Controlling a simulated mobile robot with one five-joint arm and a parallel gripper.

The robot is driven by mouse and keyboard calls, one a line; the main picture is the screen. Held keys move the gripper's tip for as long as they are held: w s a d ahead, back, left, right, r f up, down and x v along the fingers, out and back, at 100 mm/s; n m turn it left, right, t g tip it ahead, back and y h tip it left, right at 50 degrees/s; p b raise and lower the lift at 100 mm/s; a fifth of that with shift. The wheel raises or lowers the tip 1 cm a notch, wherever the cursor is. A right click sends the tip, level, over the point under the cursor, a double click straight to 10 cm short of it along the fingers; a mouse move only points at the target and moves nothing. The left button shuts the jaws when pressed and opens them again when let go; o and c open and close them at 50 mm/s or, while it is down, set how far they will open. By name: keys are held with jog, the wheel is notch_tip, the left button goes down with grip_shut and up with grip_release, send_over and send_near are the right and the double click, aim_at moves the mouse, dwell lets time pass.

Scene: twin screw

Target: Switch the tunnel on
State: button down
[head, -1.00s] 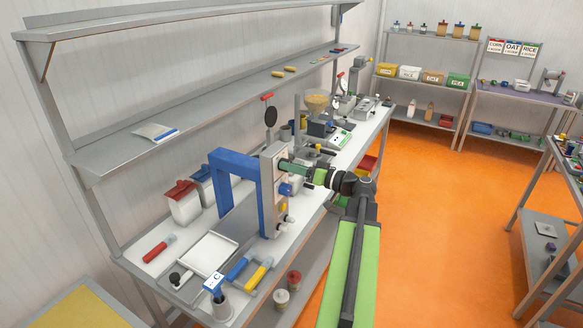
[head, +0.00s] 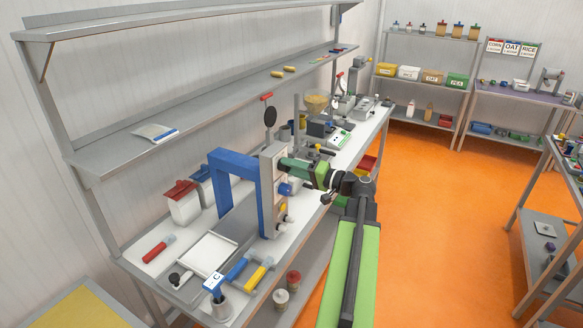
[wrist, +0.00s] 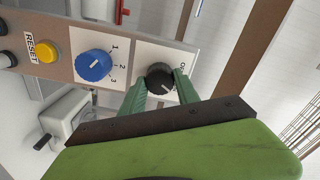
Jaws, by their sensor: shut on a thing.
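The tunnel is a blue arch (head: 232,164) on the near part of the bench, with a pale control panel (head: 268,205) on its right side. In the wrist view, a black knob (wrist: 159,74) sits on the panel's white plate, with lettering beside it partly hidden by a finger. A white mark shows on the knob's lower right. My gripper (wrist: 160,82) has its green fingers shut on either side of this knob. In the head view, my gripper (head: 287,164) reaches the panel's upper part from the right and hides the knob.
A blue dial (wrist: 93,65) marked 1, 2, 3 and a yellow RESET button (wrist: 46,52) sit beside the knob. A white tray (head: 207,254) and a red-handled tool (head: 157,247) lie near the arch. The orange floor (head: 430,220) right of the bench is clear.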

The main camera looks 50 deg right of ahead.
dwell(0.4)
jog(key=c, duration=0.9)
grip_release()
jog(key=shift+s, duration=0.1)
jog(key=v, duration=1.7)
jog(key=shift+s, duration=0.15)
